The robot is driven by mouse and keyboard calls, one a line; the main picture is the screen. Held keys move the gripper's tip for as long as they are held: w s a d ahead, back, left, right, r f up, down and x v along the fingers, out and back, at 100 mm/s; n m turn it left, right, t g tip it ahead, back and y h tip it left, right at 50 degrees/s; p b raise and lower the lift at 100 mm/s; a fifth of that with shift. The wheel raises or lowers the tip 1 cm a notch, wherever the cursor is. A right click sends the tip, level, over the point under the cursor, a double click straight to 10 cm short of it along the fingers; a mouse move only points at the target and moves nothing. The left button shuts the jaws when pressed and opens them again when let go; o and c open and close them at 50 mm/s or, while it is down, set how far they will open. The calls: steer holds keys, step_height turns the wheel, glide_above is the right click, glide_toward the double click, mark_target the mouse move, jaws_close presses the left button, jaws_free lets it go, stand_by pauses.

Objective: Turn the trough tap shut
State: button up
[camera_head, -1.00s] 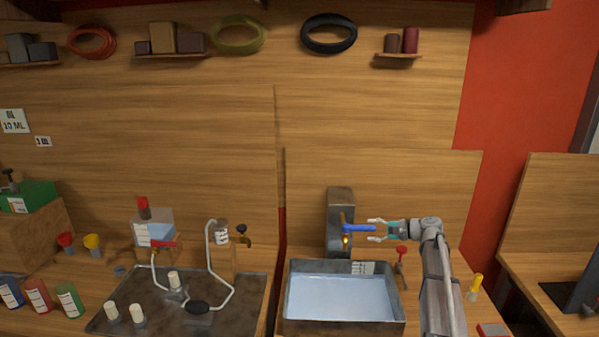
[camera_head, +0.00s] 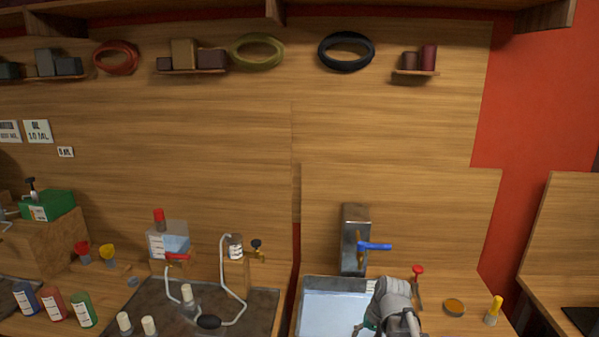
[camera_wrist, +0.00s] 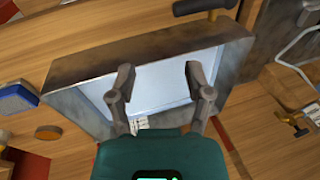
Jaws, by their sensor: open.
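The trough (camera_head: 305,292) is a grey metal basin holding pale blue water. Behind it stands a dark grey post (camera_head: 355,238) carrying the tap with a blue lever (camera_head: 375,246), which points right, roughly level. My gripper is low in front of the tap, over the trough in the head view, where my own wrist hides most of it. In the wrist view my gripper (camera_wrist: 159,72) is open and empty, its two dark fingers apart above the trough (camera_wrist: 80,65). It is apart from the lever.
Right of the trough are a red-topped tool (camera_head: 418,275), a brown disc (camera_head: 454,307) and a yellow-topped item (camera_head: 493,310). Left is a dark tray (camera_head: 255,305) with tubing and white-capped bottles, and a brass valve (camera_head: 257,250). The wall behind the post is bare up to the shelves.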

steer(key=s+a+n+g+h, duration=0.1)
steer(key=s+n+h, duration=0.1)
steer(key=s, duration=0.6)
steer(key=shift+a+f+h, duration=0.25)
steer(key=shift+a+h, duration=0.1)
steer(key=shift+h, duration=0.05)
stand_by(1.4)
